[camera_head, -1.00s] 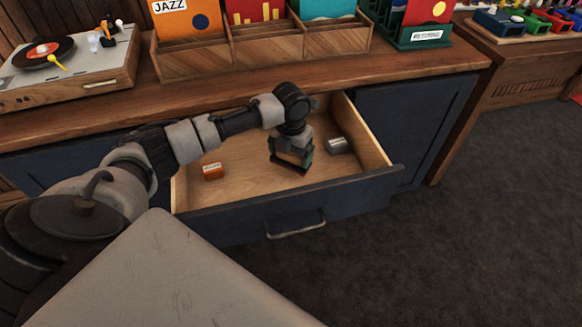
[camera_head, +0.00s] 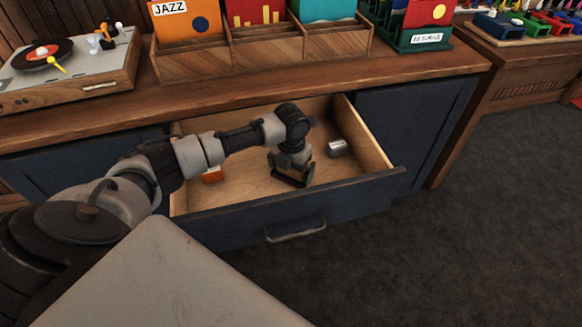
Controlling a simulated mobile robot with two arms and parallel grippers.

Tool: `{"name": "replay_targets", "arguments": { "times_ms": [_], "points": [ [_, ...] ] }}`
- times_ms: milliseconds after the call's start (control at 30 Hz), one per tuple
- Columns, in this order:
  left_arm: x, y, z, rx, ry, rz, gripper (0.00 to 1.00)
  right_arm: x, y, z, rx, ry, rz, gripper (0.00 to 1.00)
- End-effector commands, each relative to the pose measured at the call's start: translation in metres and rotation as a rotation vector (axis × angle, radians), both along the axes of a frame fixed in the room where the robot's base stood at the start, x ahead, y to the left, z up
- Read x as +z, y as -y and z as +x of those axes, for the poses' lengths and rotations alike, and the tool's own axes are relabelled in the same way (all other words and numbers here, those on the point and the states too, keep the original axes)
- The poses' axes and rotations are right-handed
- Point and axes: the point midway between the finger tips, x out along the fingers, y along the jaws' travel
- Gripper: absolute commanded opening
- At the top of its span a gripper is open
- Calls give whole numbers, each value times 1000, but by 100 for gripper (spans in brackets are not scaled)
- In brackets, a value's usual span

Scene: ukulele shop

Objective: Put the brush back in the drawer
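My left gripper (camera_head: 289,174) reaches down inside the open drawer (camera_head: 362,187), near its middle. A dark bar, which I take to be the brush (camera_head: 288,181), lies across between the fingertips, low over the drawer floor. The fingers seem to close on its two ends. I cannot tell whether the brush touches the floor. The drawer has a pale wood inside and a dark blue front with a metal handle (camera_head: 295,231). My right gripper is not in view.
An orange box (camera_head: 212,175) lies at the drawer's left, partly behind my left arm. A grey metallic item (camera_head: 337,148) lies at its right. A turntable (camera_head: 70,66) and record bins (camera_head: 268,55) stand on the counter (camera_head: 415,72). The floor at right is clear.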

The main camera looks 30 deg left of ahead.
Motion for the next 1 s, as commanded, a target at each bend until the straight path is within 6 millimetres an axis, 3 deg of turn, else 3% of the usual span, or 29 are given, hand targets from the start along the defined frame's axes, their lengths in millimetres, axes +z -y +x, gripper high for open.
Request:
{"name": "replay_targets", "arguments": {
  "times_ms": [133, 267, 700, 1000],
  "points": [
    [3, 0, 0, 0, 0, 0, 100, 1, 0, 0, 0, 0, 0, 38],
    [18, 0, 1, -1, 4, 0, 100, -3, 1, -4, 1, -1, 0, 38],
    [106, 0, 1, 0, 2, -1, 100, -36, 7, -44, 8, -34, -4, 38],
    [124, 0, 0, 0, 0, -1, 100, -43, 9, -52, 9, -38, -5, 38]
  ]
}}
